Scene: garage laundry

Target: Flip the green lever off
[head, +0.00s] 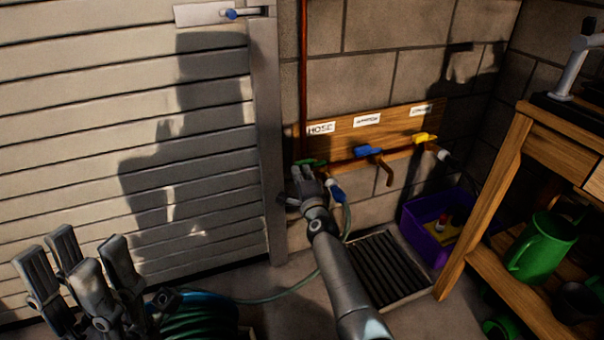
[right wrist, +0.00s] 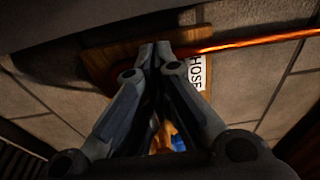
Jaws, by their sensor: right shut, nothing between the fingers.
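The green lever (head: 313,162) is on the left valve, below the HOSE label (head: 321,128). My right gripper (head: 301,172) is just below and in front of the lever, partly covering it; I cannot tell if they touch. The right gripper is shut and empty. In the right wrist view its fingertips (right wrist: 162,46) meet beside the HOSE label (right wrist: 196,72), over the wooden board and copper pipe. The green lever cannot be made out there. My left gripper (head: 85,245) is at the lower left with its fingers apart, empty.
A blue lever (head: 368,151) and a yellow lever (head: 424,138) sit to the right on the same pipe. A green hose (head: 347,220) hangs below. A floor grate (head: 385,268), purple bin (head: 412,222) and wooden bench (head: 487,200) stand to the right. A shutter door (head: 90,130) is left.

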